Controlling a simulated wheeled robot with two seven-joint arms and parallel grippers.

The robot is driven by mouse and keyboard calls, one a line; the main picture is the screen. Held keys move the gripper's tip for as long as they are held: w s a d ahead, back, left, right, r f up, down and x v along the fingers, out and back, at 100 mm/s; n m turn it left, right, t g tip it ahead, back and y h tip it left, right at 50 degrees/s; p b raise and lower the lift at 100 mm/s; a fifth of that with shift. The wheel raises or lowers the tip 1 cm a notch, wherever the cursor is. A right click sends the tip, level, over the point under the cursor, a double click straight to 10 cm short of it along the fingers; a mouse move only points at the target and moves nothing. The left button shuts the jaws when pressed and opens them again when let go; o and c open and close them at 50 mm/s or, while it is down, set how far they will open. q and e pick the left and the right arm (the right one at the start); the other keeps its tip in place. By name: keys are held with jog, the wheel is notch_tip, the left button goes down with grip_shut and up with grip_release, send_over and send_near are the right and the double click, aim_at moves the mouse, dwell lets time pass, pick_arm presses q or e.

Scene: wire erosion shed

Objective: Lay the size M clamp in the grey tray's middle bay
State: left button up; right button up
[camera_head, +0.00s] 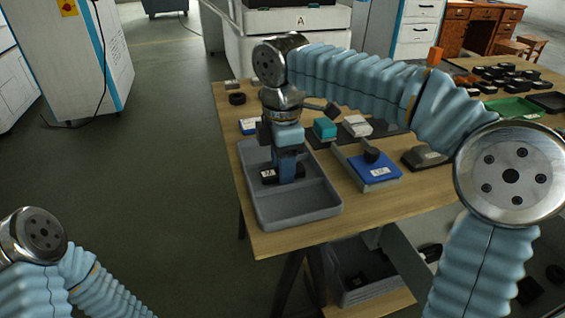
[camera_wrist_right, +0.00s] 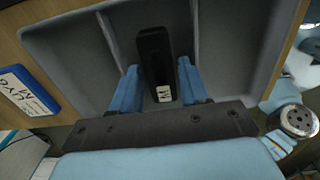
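The grey tray (camera_head: 300,217) lies near the table's left front corner, with dividers across it. The size M clamp (camera_wrist_right: 155,55) is a long black piece with a white M label. It lies in the middle bay, between the two dividers seen in the right wrist view. In the head view the clamp (camera_head: 268,174) is partly hidden by my gripper. My right gripper (camera_wrist_right: 159,66) points down into the tray, its blue fingers on either side of the clamp with a narrow gap at each side. My left arm shows at lower left, its gripper out of view.
Right of the tray is a blue labelled block (camera_head: 378,170) with a dark round piece on it. A teal block (camera_head: 325,128) and a white box (camera_head: 357,125) stand behind. A black ring (camera_head: 237,98) lies at the table's far left. Bare wood shows right of the tray's front.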

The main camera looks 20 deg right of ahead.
notch_tip(320, 180, up, 12)
jog(key=p, duration=0.3)
jog(key=shift+r, duration=0.2)
jog(key=shift+f, duration=0.1)
